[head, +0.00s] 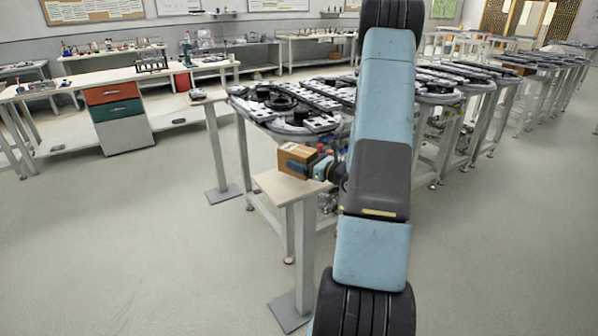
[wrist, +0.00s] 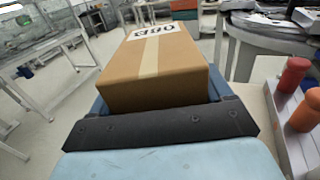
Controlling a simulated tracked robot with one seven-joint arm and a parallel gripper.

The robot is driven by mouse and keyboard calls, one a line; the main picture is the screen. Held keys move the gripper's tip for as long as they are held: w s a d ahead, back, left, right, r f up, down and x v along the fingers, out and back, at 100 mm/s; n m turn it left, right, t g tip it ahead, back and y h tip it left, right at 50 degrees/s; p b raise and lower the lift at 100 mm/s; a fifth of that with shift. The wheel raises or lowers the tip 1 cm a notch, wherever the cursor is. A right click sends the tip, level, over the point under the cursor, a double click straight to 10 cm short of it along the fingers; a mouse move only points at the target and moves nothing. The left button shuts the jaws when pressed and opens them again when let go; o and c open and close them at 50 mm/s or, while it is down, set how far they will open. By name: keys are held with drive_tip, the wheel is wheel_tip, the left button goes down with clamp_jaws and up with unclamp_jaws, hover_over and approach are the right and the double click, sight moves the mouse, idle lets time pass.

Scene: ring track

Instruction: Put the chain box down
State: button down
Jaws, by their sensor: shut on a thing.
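The chain box is a brown cardboard box (head: 297,158) with a pale tape strip and a printed label, seen close up in the wrist view (wrist: 150,72). My gripper (head: 308,168) is shut on it, with blue fingers along its sides; the dark gripper body shows at the bottom of the wrist view. In the head view the box is level, at the back edge of a small pale-topped stand (head: 285,188). I cannot tell whether its underside touches the stand top. My arm hides part of the area right of the box.
A red cylinder (wrist: 294,74) and an orange one (wrist: 305,110) stand on a pale block right of the box. The ring track table (head: 290,128) is just behind. Another small stand (head: 208,100) is further left. The floor on the left is clear.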

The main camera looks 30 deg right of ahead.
drive_tip(key=shift+w+a+f, duration=0.1)
drive_tip(key=shift+a+f, duration=0.05)
drive_tip(key=shift+w+a+f, duration=0.15)
drive_tip(key=shift+f, duration=1.6)
drive_tip(key=shift+f, duration=0.1)
unclamp_jaws()
